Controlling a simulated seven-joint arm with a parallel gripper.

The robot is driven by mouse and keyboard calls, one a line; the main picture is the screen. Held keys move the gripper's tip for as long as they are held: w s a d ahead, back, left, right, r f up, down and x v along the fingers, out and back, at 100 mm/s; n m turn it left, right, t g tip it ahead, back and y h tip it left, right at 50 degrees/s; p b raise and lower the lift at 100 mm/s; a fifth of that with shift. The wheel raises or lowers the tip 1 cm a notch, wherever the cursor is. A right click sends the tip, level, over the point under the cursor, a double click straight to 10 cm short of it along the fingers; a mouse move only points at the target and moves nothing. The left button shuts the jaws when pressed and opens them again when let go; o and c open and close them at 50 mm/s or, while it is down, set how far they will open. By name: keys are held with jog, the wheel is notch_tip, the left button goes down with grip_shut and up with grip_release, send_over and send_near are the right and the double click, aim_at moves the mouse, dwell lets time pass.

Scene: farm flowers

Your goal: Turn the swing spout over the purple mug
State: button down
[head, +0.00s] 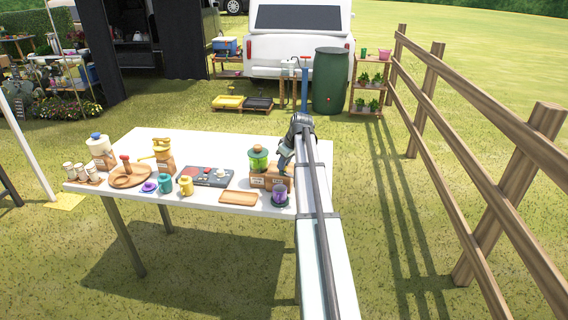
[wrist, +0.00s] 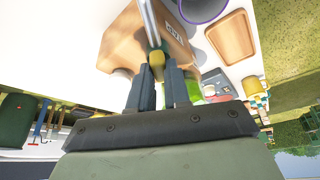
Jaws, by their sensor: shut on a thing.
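The purple mug (head: 280,190) stands on a dark round base near the table's front right corner; part of its rim shows in the wrist view (wrist: 203,10). A wooden box (head: 262,181) with a label stands just behind it; it also shows in the wrist view (wrist: 125,42). In the head view my gripper (head: 284,164) is partly hidden.
A green jar (head: 258,160) stands close left of my gripper. A wooden tray (head: 239,197), a grey panel (head: 207,176), a yellow mug (head: 186,186) and a teal mug (head: 165,184) lie further left. A wooden fence (head: 480,120) runs along the right, clear of the table.

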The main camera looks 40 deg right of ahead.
jog(key=m+h, duration=0.1)
jog(key=m, duration=0.3)
jog(key=m+h, duration=0.1)
jog(key=m, duration=0.1)
jog(key=shift+a+h, duration=0.25)
jog(key=shift+h, duration=0.05)
jog(key=m+h, duration=0.1)
jog(key=m, duration=0.2)
jog(key=m+g, duration=0.1)
jog(key=m, duration=0.1)
jog(key=shift+a+m+h, duration=0.1)
jog(key=shift+m+h, duration=0.3)
jog(key=c, duration=1.1)
grip_release()
jog(key=v, duration=1.3)
jog(key=shift+w+a+r, duration=0.1)
jog(key=shift+r, duration=0.35)
